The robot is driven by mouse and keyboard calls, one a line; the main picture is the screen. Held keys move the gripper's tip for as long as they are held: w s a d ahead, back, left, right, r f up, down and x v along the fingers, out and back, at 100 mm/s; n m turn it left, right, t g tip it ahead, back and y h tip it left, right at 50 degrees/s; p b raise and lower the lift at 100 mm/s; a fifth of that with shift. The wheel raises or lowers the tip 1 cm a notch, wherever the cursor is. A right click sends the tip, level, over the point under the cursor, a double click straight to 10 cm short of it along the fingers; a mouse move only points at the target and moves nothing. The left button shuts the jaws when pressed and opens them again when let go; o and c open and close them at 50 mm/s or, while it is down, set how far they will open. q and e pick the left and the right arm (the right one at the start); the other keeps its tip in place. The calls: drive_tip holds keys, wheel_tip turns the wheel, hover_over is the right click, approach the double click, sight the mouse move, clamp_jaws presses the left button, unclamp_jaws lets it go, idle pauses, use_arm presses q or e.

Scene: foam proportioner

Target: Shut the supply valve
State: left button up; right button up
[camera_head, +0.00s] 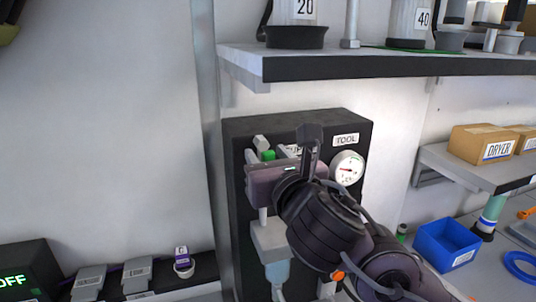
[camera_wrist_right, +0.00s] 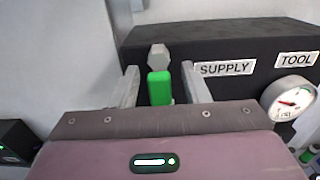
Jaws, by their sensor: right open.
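The supply valve shows in the right wrist view as a green handle (camera_wrist_right: 159,88) with a pale hexagonal end (camera_wrist_right: 158,55) beyond it. A SUPPLY label (camera_wrist_right: 225,68) is on the black panel to its right. In the head view the green handle (camera_head: 268,155) is partly hidden by my right gripper (camera_head: 271,152). My right gripper (camera_wrist_right: 163,80) is open, with one finger on each side of the green handle. Gaps show between the handle and both fingers in the wrist view. The lower part of the valve is hidden behind the gripper body. My left gripper is not in view.
A pressure gauge (camera_head: 347,168) and a TOOL label (camera_head: 346,140) are on the panel (camera_head: 235,133), right of the gripper. A shelf (camera_head: 375,66) with canisters overhangs the panel. A blue bin (camera_head: 446,244) stands at the right. A display reading OFF (camera_head: 14,281) is at lower left.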

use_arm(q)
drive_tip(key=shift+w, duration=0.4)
use_arm(e)
clamp_jaws()
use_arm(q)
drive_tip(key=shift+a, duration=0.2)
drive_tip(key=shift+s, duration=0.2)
use_arm(e)
drive_tip(key=shift+w, duration=0.2)
